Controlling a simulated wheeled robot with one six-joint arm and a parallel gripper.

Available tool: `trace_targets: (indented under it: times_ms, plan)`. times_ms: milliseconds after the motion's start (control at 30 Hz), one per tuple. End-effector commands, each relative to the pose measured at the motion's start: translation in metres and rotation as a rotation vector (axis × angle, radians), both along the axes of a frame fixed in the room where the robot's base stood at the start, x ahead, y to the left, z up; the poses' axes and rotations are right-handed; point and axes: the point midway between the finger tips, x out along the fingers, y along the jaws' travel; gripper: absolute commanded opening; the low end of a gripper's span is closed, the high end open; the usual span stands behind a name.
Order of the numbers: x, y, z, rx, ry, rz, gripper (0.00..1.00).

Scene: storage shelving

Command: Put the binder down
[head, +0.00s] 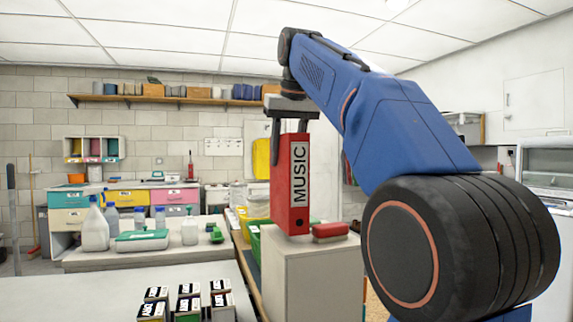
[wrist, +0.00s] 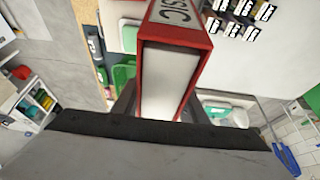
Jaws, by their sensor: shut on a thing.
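A red binder (head: 291,190) with a white "MUSIC" label on its spine hangs upright from my gripper (head: 290,130) in the head view. My gripper is shut on its top end. The binder's bottom overlaps the top of a pale cabinet (head: 315,275) in the picture; I cannot tell whether it touches. The binder also shows in the wrist view (wrist: 172,80), with its red cover edges around white pages, between the fingers of my gripper (wrist: 158,110).
A red block-like item (head: 330,231) lies on the cabinet top, right of the binder. Green and yellow bins (head: 255,235) stand behind at left. A white table (head: 110,283) with several small labelled boxes (head: 187,303) is front left. A bench (head: 160,255) holds bottles.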

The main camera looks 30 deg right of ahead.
Motion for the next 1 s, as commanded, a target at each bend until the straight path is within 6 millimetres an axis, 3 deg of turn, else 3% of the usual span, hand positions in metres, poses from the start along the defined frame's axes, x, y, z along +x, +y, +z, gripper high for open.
trace_targets:
  times_ms: [200, 633, 667, 700, 733, 1000]
  plan:
    - [-0.001, 0.000, -0.022, 0.000, 0.000, 0.000, 0.00]
    - [0.000, 0.000, -0.026, -0.001, -0.002, 0.000, 0.00]
    - [0.000, 0.000, -0.027, 0.000, -0.001, 0.000, 0.44]
    - [0.000, 0.000, -0.026, 0.000, -0.001, 0.000, 0.53]
    - [0.000, 0.000, -0.026, 0.000, -0.001, 0.000, 0.58]
    - [0.000, 0.000, -0.026, 0.000, 0.000, 0.000, 0.58]
